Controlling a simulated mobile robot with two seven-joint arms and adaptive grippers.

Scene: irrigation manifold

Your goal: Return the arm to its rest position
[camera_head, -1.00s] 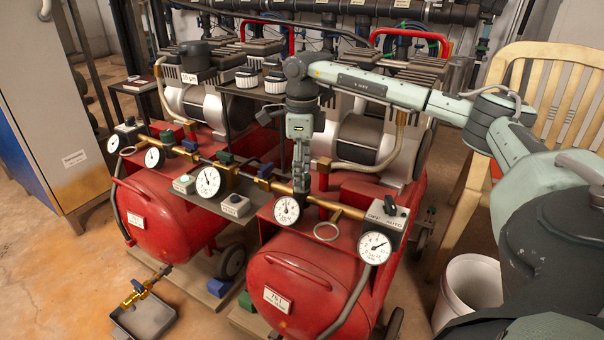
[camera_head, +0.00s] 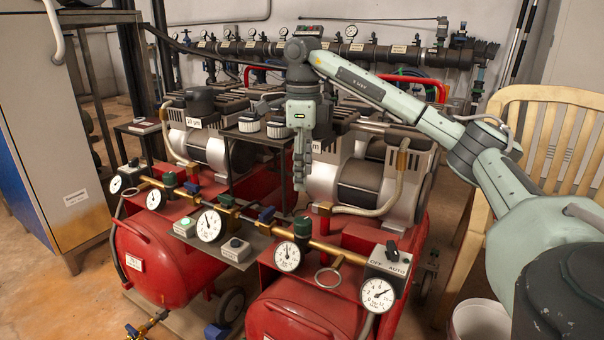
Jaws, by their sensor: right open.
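My right arm (camera_head: 390,95) comes in from the right, reaches across above the compressors and bends down at the wrist. My right gripper (camera_head: 299,186) points straight down and is open, with nothing seen between its fingers. It hangs in front of the silver compressor motors, above the brass pipe (camera_head: 325,247) and a dark green valve handle (camera_head: 302,227) in the picture. My left gripper is out of view.
Two red compressor tanks (camera_head: 160,262) carry several round gauges (camera_head: 288,257) and a switch box (camera_head: 388,264). A manifold pipe (camera_head: 380,52) runs along the back wall. A wooden chair (camera_head: 560,130) and a white bucket (camera_head: 480,322) stand at right, a cabinet (camera_head: 45,130) at left.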

